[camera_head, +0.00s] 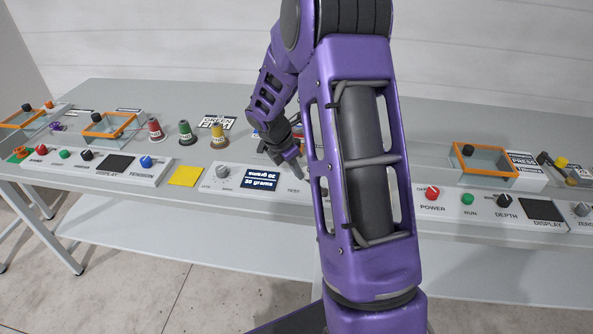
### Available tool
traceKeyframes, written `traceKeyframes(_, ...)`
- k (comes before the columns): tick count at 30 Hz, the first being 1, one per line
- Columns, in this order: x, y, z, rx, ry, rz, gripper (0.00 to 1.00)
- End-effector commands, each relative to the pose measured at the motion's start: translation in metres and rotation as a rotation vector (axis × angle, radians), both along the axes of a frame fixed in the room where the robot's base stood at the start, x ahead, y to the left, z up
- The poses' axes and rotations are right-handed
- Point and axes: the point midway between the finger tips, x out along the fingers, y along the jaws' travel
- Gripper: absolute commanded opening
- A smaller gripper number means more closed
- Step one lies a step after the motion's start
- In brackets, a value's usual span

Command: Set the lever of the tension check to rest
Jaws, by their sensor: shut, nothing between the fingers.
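A panel (232,172) with a grey knob (222,171), a lit display (261,178) reading "30 grams" and a TEST label stands at the table's front, left of my forearm. I take it for the tension check, but no lever can be made out on it. My purple arm hides the panel's right part. My gripper (297,174) points down over the panel's right side, just above the TEST label, shut and empty. I cannot tell whether its fingertips touch anything.
Red, green and yellow thread cones (185,133) stand left of the gripper. A yellow pad (185,176) lies beside the panel. A control panel with a TENSION knob (146,162) is further left. Another with a POWER knob (432,193) and clear orange-framed box (487,160) is right.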

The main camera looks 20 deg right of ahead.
Motion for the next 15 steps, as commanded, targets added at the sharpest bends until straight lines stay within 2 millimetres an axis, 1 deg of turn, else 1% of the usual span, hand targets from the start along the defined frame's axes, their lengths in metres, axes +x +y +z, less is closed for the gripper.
traceKeyframes(8,0.004,-0.005,0.001,-0.001,0.0,-0.065,0.0)
traceKeyframes(15,0.01,-0.015,0.003,-0.002,0.0,-0.207,0.0)
